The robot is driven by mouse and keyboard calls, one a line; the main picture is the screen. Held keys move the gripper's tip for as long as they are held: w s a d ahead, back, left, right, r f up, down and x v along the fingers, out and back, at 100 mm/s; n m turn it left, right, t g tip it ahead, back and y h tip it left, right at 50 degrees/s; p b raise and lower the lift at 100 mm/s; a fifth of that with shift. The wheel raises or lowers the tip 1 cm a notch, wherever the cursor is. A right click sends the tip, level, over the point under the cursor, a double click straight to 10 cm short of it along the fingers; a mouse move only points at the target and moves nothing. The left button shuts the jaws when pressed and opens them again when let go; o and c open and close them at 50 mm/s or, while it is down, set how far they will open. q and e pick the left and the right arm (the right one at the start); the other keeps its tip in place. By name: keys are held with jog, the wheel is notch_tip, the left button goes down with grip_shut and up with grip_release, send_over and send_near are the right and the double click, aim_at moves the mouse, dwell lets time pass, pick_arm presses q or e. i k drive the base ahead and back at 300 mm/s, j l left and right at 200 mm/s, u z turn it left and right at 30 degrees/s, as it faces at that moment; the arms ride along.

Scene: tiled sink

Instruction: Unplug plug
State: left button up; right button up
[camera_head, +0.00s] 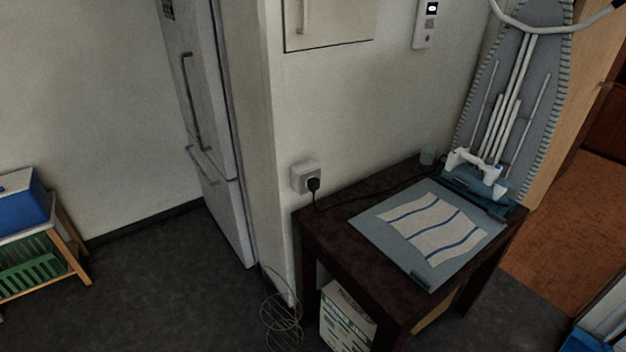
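A black plug (314,184) sits in a white wall socket (301,175), on the wall just above the left back corner of the dark table. Its black cord (345,201) hangs down from the plug and runs to the right across the table top, toward the back. Neither of my grippers shows in the head view, and nothing is touching the plug.
A wire rack (281,312) and box (346,318) are low down.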

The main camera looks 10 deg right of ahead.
aim_at(314, 183)
jog(key=i+j+z, duration=0.2)
jog(key=i+j, duration=0.15)
jog(key=i, duration=0.2)
jog(key=i+j+z, duration=0.2)
jog(key=i+j, duration=0.2)
jog(key=i, duration=0.1)
